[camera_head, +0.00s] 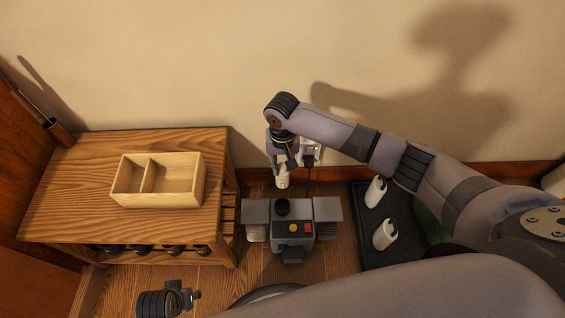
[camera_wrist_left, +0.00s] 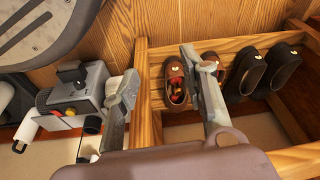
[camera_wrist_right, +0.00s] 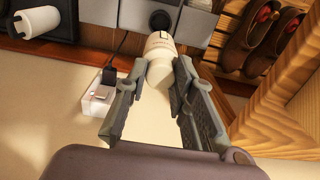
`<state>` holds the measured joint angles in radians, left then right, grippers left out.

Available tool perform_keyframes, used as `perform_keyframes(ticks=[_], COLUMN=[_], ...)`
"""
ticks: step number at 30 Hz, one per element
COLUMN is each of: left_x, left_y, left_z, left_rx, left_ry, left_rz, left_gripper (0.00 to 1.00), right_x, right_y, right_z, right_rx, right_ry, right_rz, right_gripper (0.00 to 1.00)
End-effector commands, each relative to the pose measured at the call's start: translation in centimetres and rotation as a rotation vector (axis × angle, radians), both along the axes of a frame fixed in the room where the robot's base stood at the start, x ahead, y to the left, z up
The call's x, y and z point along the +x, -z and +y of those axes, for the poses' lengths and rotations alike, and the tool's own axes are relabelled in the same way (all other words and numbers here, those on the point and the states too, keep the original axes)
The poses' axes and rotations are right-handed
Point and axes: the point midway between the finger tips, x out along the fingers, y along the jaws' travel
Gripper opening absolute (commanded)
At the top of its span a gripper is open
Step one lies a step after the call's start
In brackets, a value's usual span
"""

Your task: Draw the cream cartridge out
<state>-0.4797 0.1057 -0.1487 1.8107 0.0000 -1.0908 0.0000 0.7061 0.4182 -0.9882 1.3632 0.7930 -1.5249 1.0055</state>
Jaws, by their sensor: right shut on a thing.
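The cream cartridge (camera_head: 283,182) hangs below my right gripper (camera_head: 283,164), in front of the wall. In the right wrist view the right gripper (camera_wrist_right: 160,62) is shut on the cartridge (camera_wrist_right: 158,50), one finger on each side. The grey device (camera_head: 291,248) stands below, with red and yellow buttons and a dark round opening (camera_head: 283,206). The opening also shows in the right wrist view (camera_wrist_right: 160,20), uncovered, with the cartridge's end apart from it. My left gripper (camera_head: 195,296) is low at the picture's front; in the left wrist view (camera_wrist_left: 160,66) it is open and empty.
A wooden bench (camera_head: 90,190) at left bears a two-compartment box (camera_head: 168,203); shoes (camera_wrist_left: 175,82) stand on its lower rack. Two white rolls (camera_head: 376,193) lie on a black tray (camera_head: 370,258) at right. A white socket block (camera_wrist_right: 98,101) with a plug is on the wall.

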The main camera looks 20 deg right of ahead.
Motion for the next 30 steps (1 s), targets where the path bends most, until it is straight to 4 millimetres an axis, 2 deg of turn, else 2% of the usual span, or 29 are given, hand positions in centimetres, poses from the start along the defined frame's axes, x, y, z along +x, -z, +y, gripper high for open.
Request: perform_keyframes(ticks=[18,30], left_x=[-1.4,-1.6], left_y=[3.6,4.0], left_z=[0.1,0.1], left_rx=[0.002,0.002], left_ry=[0.004,0.004], left_rz=[0.021,0.022], left_gripper=[0.40,0.40], right_x=[0.0,0.0], right_y=[-0.9,-0.9], right_z=[0.0,0.0], right_rx=[0.001,0.001], right_ry=[0.000,0.000], right_rz=[0.000,0.000], right_gripper=[0.07,0.07])
